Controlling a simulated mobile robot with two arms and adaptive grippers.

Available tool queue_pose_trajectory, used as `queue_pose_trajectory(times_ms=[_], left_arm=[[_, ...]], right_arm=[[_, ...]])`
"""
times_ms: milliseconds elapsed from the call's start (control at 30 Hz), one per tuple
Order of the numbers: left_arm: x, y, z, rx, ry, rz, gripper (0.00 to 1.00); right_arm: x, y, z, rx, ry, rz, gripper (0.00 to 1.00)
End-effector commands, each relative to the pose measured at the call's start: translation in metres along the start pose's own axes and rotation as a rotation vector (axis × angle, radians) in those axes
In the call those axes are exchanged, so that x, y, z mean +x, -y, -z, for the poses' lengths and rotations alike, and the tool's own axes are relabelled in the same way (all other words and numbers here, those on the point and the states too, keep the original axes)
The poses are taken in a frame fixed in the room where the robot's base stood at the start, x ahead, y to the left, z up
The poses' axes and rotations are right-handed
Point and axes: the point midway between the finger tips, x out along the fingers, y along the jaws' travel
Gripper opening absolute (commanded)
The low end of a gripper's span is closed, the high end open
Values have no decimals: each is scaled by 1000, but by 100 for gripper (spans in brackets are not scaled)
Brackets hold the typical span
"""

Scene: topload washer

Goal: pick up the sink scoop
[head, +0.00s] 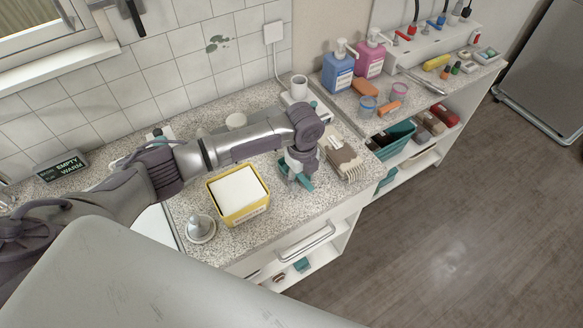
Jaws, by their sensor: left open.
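A teal item (308,184), which looks like the sink scoop, lies on the speckled counter (245,243) near its front edge. It is mostly hidden by my left gripper (297,178), so its full shape does not show. My left gripper points down over the teal item, with teal showing on both sides of it. The gripper is open; whether it touches the item I cannot tell. My right gripper is not in view.
A yellow tub (240,213) with a white block stands left of the gripper, and a brush (343,160) lies close on its right. A grey plunger-like object (201,229) stands near the front edge. Bottles (338,68) stand on the right-hand shelf unit.

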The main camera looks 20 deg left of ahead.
Motion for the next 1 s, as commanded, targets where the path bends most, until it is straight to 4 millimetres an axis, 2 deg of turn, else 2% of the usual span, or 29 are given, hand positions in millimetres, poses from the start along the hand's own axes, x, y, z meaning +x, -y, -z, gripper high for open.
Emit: queue_pose_trajectory(times_ms=[167,433,800,1000], left_arm=[[0,0,0,0,0,1,46],[0,0,0,0,0,1,1],[-2,0,0,0,1,1,0],[-17,1,-1,0,2,5,0]], right_arm=[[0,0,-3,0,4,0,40],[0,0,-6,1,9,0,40],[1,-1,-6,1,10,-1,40],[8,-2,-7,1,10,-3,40]])
